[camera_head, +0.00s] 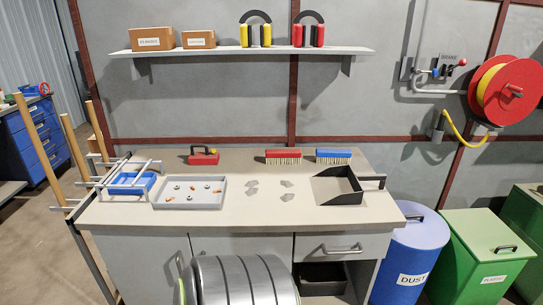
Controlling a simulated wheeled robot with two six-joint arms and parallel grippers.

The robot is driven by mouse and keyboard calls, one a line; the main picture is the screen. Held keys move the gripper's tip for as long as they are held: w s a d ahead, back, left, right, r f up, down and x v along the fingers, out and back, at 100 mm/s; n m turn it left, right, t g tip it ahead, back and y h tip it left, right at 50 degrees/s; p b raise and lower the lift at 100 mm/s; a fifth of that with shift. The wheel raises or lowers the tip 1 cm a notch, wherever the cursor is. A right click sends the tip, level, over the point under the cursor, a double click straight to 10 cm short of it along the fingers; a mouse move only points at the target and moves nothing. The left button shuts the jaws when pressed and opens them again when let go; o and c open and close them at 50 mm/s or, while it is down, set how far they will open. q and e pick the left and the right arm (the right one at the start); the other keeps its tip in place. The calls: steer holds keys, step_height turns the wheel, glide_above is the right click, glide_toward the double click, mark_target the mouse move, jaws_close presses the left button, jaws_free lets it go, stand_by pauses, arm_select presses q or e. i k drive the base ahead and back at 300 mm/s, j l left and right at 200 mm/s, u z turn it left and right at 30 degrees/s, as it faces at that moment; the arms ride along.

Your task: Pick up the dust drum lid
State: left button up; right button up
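The dust drum (408,274) is a blue cylinder with a white "DUST" label, standing on the floor at the right end of the workbench. Its blue lid (425,232) lies on top and covers the drum. A small dark handle (415,217) sits on the lid. Neither of my grippers shows in the head view, so their state and distance to the lid cannot be seen.
A green plastic bin (480,252) stands close right of the drum. The workbench (260,210) carries a tray (190,192), brushes and a black dustpan (340,187). A grey ribbed rounded thing (245,281) stands in front. A hose reel (508,92) hangs above right.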

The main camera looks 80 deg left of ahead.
mark_target(413, 221)
steer(key=u, duration=2.2)
